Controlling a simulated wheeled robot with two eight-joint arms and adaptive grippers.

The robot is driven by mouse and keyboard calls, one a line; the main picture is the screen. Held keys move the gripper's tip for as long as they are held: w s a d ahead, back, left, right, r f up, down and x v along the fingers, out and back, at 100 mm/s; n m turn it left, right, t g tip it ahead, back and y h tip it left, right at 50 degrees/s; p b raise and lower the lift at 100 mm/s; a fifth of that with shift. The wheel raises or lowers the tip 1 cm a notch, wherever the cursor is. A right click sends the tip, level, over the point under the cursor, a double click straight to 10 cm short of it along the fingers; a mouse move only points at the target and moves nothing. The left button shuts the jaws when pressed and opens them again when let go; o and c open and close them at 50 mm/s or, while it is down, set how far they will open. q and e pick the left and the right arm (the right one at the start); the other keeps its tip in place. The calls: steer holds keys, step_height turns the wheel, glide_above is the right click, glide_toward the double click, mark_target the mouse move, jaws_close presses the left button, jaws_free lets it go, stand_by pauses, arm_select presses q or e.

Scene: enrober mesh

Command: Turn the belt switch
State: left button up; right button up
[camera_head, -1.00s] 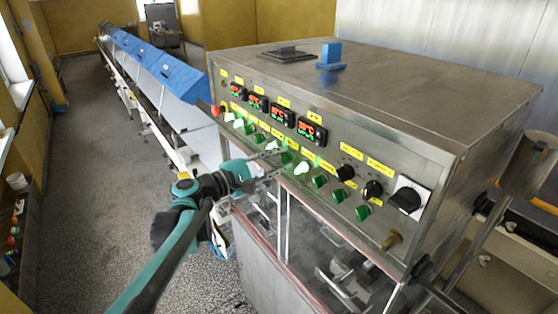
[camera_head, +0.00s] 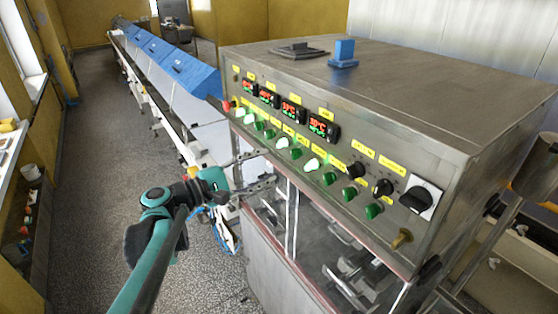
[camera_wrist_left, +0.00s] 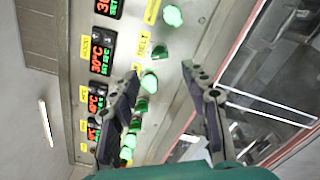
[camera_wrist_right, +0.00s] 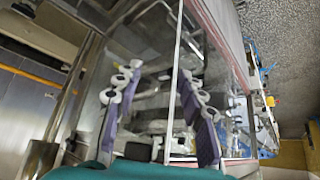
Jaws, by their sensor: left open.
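The control panel (camera_head: 340,160) carries a row of green knobs, some lit and some dark. In the left wrist view, the BELT label (camera_wrist_left: 143,44) stands beside a dark green knob (camera_wrist_left: 160,52), between two lit ones. That knob also shows in the head view (camera_head: 296,153). My left gripper (camera_head: 265,168) is open and empty, just off the panel's lower edge, left of and below the knob. Its fingers (camera_wrist_left: 161,71) spread to either side of the knob row in the wrist view. My right gripper (camera_wrist_right: 160,72) is open and empty, facing the machine's clear lower cover.
Temperature displays (camera_head: 293,111) sit above the knobs. Black knobs and a large black rotary switch (camera_head: 416,199) are at the panel's right. A conveyor with blue covers (camera_head: 180,68) runs to the back left. The floor (camera_head: 100,160) at left is clear.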

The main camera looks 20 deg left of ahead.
arm_select(q)
steer(key=v, duration=0.3)
steer(key=shift+s+a, duration=0.15)
steer(key=shift+a, duration=0.05)
steer(key=s+d+f+m+g+y+b, duration=0.15)
steer(key=d+f+b, duration=0.25)
steer(key=f, duration=0.4)
steer(key=s+d+f+m+g+y+b, duration=0.1)
steer(key=s+d+f+m+g+b, duration=0.2)
steer(key=f, duration=0.6)
steer(key=s+d+f+m+g+y+b, duration=0.1)
steer(key=s+d+f+m+b, duration=0.1)
steer(key=d+f+b, duration=0.45)
steer(key=s+a+f+m+y+b, duration=0.2)
steer(key=s+f+m+b, duration=0.1)
steer(key=f, duration=0.5)
steer(key=s+a+f+m+g+y+b, duration=0.1)
steer(key=s+a+f+m+y+b, duration=0.1)
steer(key=f+b, duration=0.3)
steer(key=s+a+f+m+y+b, duration=0.2)
steer(key=s+f+m+y+b, duration=0.1)
steer(key=f, duration=0.8)
steer(key=shift+s+m+b, duration=0.45)
steer(key=shift+s+m, duration=0.3)
steer(key=shift+m, duration=0.3)
steer(key=shift+g+y, duration=0.25)
